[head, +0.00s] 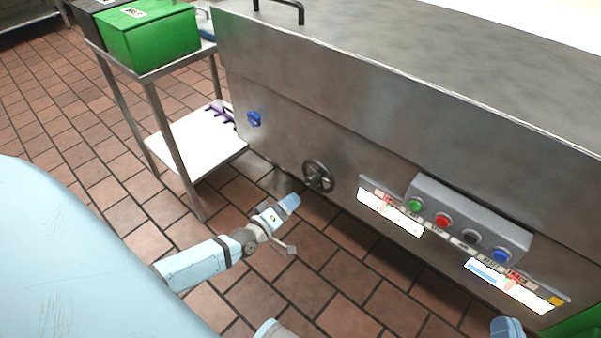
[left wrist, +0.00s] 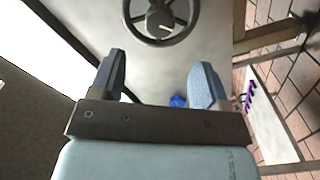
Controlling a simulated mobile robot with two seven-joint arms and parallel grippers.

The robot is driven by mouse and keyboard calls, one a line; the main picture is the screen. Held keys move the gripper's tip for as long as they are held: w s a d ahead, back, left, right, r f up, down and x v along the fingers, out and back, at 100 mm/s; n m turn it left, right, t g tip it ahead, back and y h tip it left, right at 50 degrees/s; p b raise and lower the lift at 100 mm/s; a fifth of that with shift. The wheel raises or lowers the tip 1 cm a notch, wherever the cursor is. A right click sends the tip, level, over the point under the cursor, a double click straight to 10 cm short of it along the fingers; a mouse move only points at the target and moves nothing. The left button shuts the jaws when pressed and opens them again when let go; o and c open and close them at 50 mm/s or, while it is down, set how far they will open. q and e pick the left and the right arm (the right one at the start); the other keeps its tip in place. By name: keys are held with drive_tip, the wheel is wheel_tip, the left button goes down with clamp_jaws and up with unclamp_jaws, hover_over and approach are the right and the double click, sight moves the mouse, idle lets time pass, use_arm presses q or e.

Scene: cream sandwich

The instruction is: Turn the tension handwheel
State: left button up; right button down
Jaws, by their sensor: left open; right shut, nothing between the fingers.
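The tension handwheel (head: 318,176) is a dark spoked wheel with a hub on the front face of the steel machine (head: 300,120). In the left wrist view the handwheel (left wrist: 160,20) is at the top, ahead of the fingertips and apart from them. My left gripper (head: 291,226) is open and empty, below and left of the handwheel in the head view. Its two blue fingers (left wrist: 163,75) are spread wide in the wrist view. My right gripper (head: 507,327) shows only in part at the bottom right edge of the head view; it is shut and holds nothing.
A panel of coloured buttons (head: 470,222) juts out right of the handwheel. A blue knob (head: 254,119) is on the machine's left. A steel cart (head: 160,100) with a green box (head: 150,38) stands at left. Tiled floor is open before the machine.

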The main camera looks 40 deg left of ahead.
use_arm(q)
drive_tip(key=shift+s+a+p, duration=0.15)
drive_tip(key=shift+s+p, duration=0.15)
drive_tip(key=shift+s, duration=1.7)
use_arm(e)
drive_tip(key=shift+d+f+g+h, duration=0.25)
drive_tip(key=shift+f+g+h, duration=0.15)
drive_tip(key=shift+f, duration=0.4)
